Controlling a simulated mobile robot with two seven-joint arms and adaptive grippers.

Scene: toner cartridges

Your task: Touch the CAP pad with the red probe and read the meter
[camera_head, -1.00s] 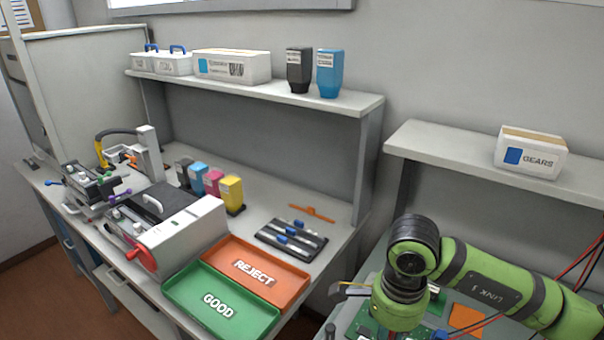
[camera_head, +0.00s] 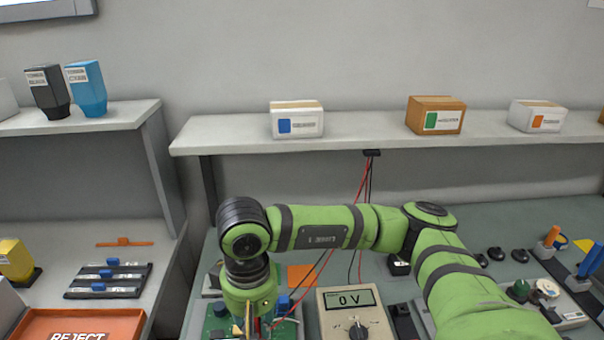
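The meter (camera_head: 324,307) stands on the right-hand bench at the bottom centre, and its display reads 0 V. A green circuit board (camera_head: 218,325) lies to its left, cut by the bottom edge and largely covered by my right arm. No CAP label can be made out. My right arm comes in from the right and its wrist points down over the board; the fingers are too hidden and cropped to tell open from shut. The red probe cannot be made out clearly; a red lead (camera_head: 318,272) runs down toward my wrist. My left gripper is out of view.
A shelf (camera_head: 240,138) with several boxes runs behind the bench, and red and black leads hang from a holder (camera_head: 372,153) under it. An orange square (camera_head: 301,275) lies behind the board. Tools stand at the right. The red REJECT tray (camera_head: 112,318) is on the left bench.

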